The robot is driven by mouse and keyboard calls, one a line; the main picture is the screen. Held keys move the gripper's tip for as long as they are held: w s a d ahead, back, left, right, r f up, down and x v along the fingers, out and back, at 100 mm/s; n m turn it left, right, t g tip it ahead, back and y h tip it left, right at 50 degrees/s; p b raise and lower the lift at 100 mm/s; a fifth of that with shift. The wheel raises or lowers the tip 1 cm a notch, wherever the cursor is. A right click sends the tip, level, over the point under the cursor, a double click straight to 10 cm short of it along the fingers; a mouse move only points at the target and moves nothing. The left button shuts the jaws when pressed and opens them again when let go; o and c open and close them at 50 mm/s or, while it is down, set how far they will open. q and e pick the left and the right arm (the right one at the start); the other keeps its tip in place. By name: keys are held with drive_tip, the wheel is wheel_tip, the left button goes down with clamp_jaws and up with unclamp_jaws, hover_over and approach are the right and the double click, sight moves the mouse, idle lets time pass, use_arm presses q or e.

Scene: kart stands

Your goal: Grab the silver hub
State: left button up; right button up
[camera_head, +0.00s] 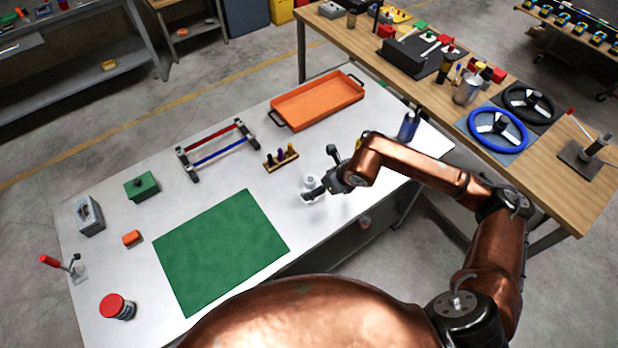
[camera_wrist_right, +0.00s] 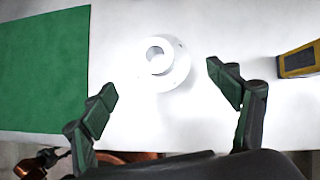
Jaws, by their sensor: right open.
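The silver hub (camera_wrist_right: 176,76) is a pale flanged ring with a raised round collar and a hole. In the right wrist view it stands on the white table, just ahead of and between my right gripper's fingers. My right gripper (camera_wrist_right: 160,88) is open and empty, with its fingers spread either side of the hub and apart from it. In the head view the hub (camera_head: 309,183) is partly hidden by my right gripper (camera_head: 320,176), which hangs over the table near its front edge. My left gripper is in neither view.
A green mat (camera_head: 221,250) lies left of the hub. A wooden block (camera_head: 282,160) with several pegs, an orange tray (camera_head: 318,101) and a red-and-blue frame (camera_head: 222,148) stand behind. A blue can (camera_head: 408,126) stands right. A yellow-and-dark object (camera_wrist_right: 299,60) lies right of the gripper.

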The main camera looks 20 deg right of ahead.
sight(315, 186)
drive_tip(key=shift+w+a+f, duration=0.15)
drive_tip(key=shift+w+f, duration=0.1)
drive_tip(key=shift+w, duration=0.1)
drive_tip(key=shift+a+f, duration=0.2)
drive_tip(key=shift+f, duration=0.05)
drive_tip(key=shift+s+f, duration=0.1)
drive_tip(key=shift+f, duration=0.15)
drive_tip(key=shift+p+x, duration=0.3)
drive_tip(key=shift+x, duration=0.55)
drive_tip(key=x, duration=0.3)
drive_tip(key=shift+w+d+r, duration=0.1)
drive_tip(key=shift+w+d, duration=0.1)
drive_tip(key=shift+w, duration=0.05)
drive_tip(key=shift+a+f, duration=0.15)
drive_tip(key=shift+f, duration=0.05)
drive_tip(key=shift+w+f, duration=0.1)
drive_tip(key=shift+f, duration=0.05)
drive_tip(key=shift+c, duration=0.6)
drive_tip(key=c, duration=1.3)
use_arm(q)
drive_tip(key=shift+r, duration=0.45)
use_arm(e)
drive_tip(key=shift+c, duration=0.8)
